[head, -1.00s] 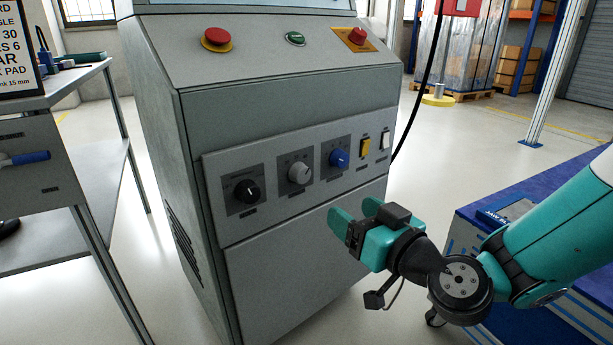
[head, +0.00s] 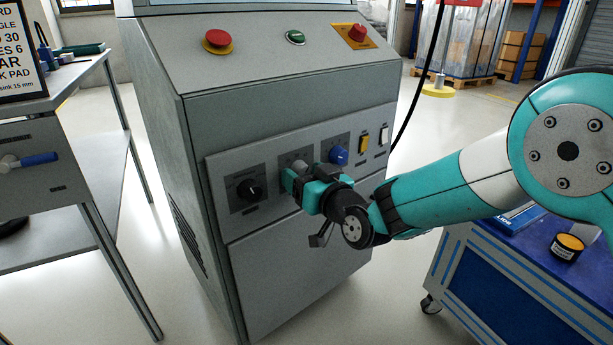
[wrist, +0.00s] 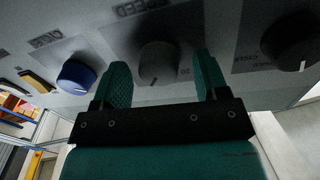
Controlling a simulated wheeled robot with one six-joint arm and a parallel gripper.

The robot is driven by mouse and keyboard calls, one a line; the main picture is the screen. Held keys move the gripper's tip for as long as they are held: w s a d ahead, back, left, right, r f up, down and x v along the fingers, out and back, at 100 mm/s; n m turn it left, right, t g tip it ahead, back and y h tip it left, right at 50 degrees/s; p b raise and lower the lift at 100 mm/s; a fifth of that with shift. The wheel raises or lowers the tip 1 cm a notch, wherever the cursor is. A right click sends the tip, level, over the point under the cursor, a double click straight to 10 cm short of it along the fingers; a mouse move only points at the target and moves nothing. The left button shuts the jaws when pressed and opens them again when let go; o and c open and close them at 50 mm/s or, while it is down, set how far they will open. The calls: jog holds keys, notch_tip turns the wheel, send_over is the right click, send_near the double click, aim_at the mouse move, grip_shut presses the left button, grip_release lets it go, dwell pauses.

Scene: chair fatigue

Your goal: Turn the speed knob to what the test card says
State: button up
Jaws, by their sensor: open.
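The grey speed knob (wrist: 160,62) sits on the machine's front panel between a black and a blue knob. In the wrist view the lettering above it reads SPEED, upside down, and a pointer mark shows on its edge. My gripper (wrist: 162,82) is open, with one green finger on each side of the knob; I cannot tell whether they touch it. In the head view my gripper (head: 294,178) partly hides the grey knob (head: 299,165). The test card (head: 17,50) stands at the far left, cut off by the frame; 30, "ES 6" and "15 mm" are readable.
The black knob (head: 249,189) and blue knob (head: 338,156) flank the grey one closely. A yellow switch (head: 364,144) and a white switch (head: 384,136) are further right. A blue cart (head: 500,285) stands at the right.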

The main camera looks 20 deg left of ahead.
jog(key=c, duration=0.9)
jog(key=shift+f+n+b, duration=0.1)
jog(key=shift+n+b, duration=0.2)
jog(key=shift+b, duration=0.05)
jog(key=n+b, duration=0.7)
jog(key=b, duration=0.1)
jog(key=shift+f+y, duration=0.1)
jog(key=shift+y, duration=0.3)
jog(key=shift+n, duration=0.4)
